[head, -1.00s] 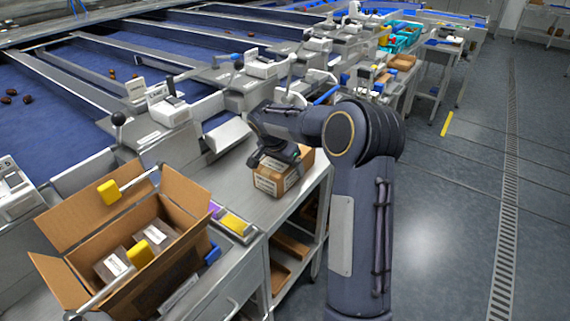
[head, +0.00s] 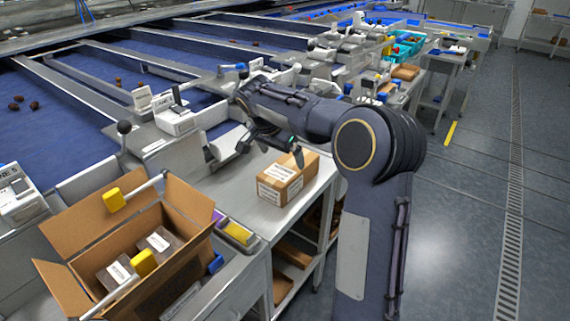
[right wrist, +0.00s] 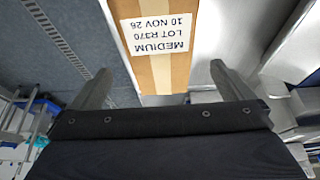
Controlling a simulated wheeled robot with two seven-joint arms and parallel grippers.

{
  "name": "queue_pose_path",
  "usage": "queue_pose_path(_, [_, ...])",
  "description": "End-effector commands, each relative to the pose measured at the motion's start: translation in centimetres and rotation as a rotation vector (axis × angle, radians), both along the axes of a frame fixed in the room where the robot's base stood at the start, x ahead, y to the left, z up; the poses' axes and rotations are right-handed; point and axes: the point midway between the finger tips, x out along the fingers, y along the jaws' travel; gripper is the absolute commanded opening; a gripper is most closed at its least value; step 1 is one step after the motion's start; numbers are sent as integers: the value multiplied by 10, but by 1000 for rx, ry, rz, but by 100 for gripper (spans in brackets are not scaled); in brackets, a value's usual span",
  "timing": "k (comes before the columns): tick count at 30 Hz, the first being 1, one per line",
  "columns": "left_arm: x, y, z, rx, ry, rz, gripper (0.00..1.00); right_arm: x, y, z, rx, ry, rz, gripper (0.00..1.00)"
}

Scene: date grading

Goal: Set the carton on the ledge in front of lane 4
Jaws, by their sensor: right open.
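A small brown carton (head: 290,182) with white labels sits on the grey ledge (head: 232,190), close to its right edge. My right gripper (head: 271,152) is open, just above and behind the carton, holding nothing. In the right wrist view the carton (right wrist: 158,72) lies beyond the two spread fingers, its label reading MEDIUM, LOT R370. A lane sign (head: 178,122) stands left of the carton; its number is hard to read.
A large open cardboard box (head: 190,255) with labelled packs stands at the lower left. A lane 5 sign (head: 15,192) is beside it. A tray with yellow and purple items (head: 236,232) lies between box and carton.

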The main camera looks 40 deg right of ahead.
Motion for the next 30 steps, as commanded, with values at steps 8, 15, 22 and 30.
queue_pose_path(8, [0,0,1,0,0,0,36,-2,8,20,0,0,0,100])
queue_pose_path(15, [0,0,1,0,0,0,36,-38,25,30,68,0,145,100])
queue_pose_path(22, [0,0,1,0,0,0,36,-156,99,27,238,-74,635,100])
queue_pose_path(30, [0,0,1,0,0,0,36,-265,184,-18,286,-256,1084,100])
